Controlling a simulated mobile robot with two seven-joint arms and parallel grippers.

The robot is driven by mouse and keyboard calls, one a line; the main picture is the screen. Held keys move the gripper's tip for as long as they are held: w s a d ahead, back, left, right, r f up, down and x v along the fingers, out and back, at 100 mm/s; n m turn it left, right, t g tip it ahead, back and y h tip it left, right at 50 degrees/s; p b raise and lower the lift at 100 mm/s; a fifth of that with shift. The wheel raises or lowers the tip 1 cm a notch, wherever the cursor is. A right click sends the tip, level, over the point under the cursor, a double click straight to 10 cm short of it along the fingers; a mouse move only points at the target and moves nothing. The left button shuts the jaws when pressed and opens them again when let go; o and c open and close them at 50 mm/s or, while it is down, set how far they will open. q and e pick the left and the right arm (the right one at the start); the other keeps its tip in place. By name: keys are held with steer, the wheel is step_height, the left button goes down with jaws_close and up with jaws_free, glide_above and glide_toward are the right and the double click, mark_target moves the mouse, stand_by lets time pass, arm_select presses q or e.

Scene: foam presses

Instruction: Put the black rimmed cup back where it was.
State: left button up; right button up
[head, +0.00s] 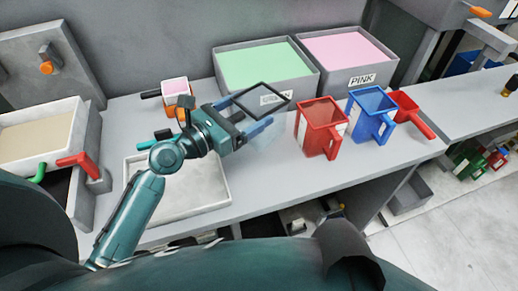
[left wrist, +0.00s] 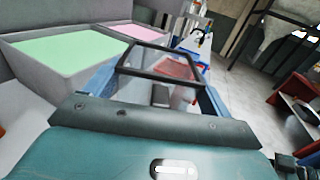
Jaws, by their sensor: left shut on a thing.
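The black rimmed cup (head: 277,91) is clear-walled with a square black rim. My left gripper (head: 246,113) is shut on it, with one blue finger on each side, and the cup looks upright. In the head view it appears in front of the green bin, above the grey counter. In the left wrist view the cup's rim (left wrist: 160,75) lies between the fingers (left wrist: 157,88). Its base is hard to make out through the clear walls. My right gripper is not in view.
A red cup (head: 318,128) and a blue cup (head: 372,112) stand right of the held cup, with a red scoop-like item (head: 410,115) beyond. Behind are the green bin (head: 222,85) and pink bin (head: 388,72). A white tray (head: 226,195) lies under my left arm. The front counter (head: 290,180) is clear.

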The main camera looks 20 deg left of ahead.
mark_target(245, 127)
arm_select(q)
step_height(245, 127, down, 4)
steer(key=shift+r+b, duration=0.25)
steer(key=shift+b, duration=0.4)
steer(key=shift+s+f, duration=0.1)
steer(key=shift+f, duration=0.25)
step_height(245, 127, down, 5)
steer(key=b, duration=0.3)
steer(key=shift+r, duration=0.15)
steer(key=shift+f, duration=0.25)
steer(key=o, duration=0.9)
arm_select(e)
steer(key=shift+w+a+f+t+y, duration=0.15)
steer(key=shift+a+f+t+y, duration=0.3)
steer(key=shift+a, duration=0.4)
arm_select(q)
steer(key=shift+r, duration=0.1)
